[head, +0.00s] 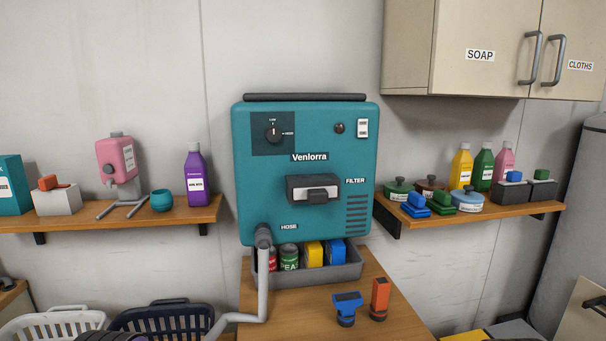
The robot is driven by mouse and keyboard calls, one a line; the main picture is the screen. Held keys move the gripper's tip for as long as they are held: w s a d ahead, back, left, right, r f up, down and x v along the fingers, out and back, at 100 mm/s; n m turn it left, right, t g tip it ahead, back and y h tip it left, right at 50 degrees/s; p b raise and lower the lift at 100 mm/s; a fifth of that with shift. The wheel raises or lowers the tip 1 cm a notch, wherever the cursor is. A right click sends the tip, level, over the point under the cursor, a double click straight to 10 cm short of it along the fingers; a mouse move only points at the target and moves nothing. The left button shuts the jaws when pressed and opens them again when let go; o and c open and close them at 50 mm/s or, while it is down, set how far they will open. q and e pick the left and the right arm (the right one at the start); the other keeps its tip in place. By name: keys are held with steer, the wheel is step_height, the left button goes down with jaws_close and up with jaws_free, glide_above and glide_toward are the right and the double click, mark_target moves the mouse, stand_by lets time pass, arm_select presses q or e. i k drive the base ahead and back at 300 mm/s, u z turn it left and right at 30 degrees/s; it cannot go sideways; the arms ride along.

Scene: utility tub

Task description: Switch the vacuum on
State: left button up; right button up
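The vacuum (306,225) is a teal wall unit marked Venlorra, in the middle of the head view. A dark dial (273,134) with a small pointer sits on a dark panel at its upper left; the small print around it is hard to read. A white rocker switch (362,128) is at the upper right; I cannot tell which way it is set. A dark round lamp (339,128) beside it looks unlit. A dark filter handle (313,190) sticks out at the middle front. Neither of my grippers is in view.
A grey hose pipe (263,285) runs down from the vacuum. A grey bin (308,273) of cans and boxes stands below it on a wooden table (380,322), with blue and orange tools in front. Shelves (180,214) flank the unit. Cabinets (410,50) hang upper right.

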mark_target(362, 124)
steer(key=z, duration=1.3)
steer(key=k, duration=1.85)
steer(key=u, duration=1.1)
steer(key=i, duration=1)
steer(key=z, duration=0.05)
